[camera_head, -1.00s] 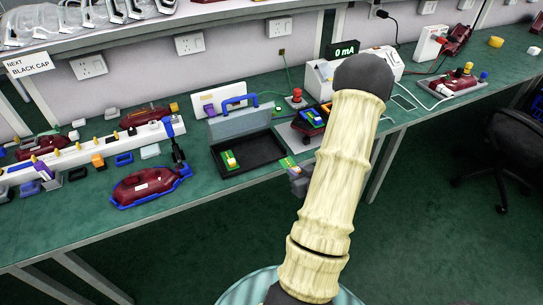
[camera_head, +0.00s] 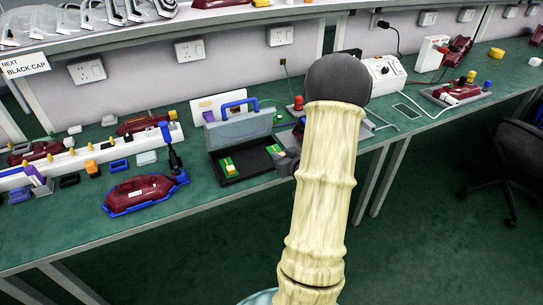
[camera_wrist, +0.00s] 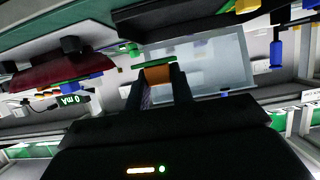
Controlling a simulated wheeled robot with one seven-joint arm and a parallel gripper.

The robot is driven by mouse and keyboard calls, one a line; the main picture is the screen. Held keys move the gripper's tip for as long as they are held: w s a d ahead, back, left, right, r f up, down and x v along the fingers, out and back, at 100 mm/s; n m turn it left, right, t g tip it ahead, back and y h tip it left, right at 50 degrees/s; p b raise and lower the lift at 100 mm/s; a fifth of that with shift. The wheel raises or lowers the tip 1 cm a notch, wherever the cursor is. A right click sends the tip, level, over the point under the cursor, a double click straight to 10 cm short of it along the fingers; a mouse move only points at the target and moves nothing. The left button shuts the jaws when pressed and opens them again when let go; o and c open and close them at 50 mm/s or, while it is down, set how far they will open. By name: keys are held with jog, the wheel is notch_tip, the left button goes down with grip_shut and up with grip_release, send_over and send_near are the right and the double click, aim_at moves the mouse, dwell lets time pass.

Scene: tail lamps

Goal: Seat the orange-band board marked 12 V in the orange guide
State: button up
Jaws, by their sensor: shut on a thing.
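My gripper (camera_wrist: 161,92) is shut on a green board with an orange band (camera_wrist: 158,75), held between the fingertips in the wrist view; its 12 V mark is not readable. In the head view my gripper (camera_head: 286,164) is mostly hidden behind my arm, at the right edge of the black tray of an open case. The held board (camera_head: 275,151) shows there as a small green and yellow-orange patch. The orange guide is not visible now; my arm covers that part of the bench in the head view.
The open case has a grey lid with a blue handle (camera_head: 239,106) and a black tray (camera_head: 252,178). Another green board with a yellow block (camera_head: 229,167) lies in the tray. A maroon lamp in a blue frame (camera_head: 140,193) lies to the left. A red button (camera_head: 298,103) stands behind.

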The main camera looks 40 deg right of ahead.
send_over(271, 162)
jog(key=shift+s, duration=0.4)
jog(key=f, duration=0.2)
jog(key=shift+w+f, duration=0.2)
jog(key=shift+f, duration=0.15)
jog(key=shift+d+f, duration=0.1)
jog(key=shift+f, duration=0.15)
jog(key=shift+f, duration=0.1)
jog(key=shift+w+f, duration=0.15)
jog(key=shift+f, duration=1.45)
jog(key=shift+f, duration=0.2)
jog(key=o, duration=1)
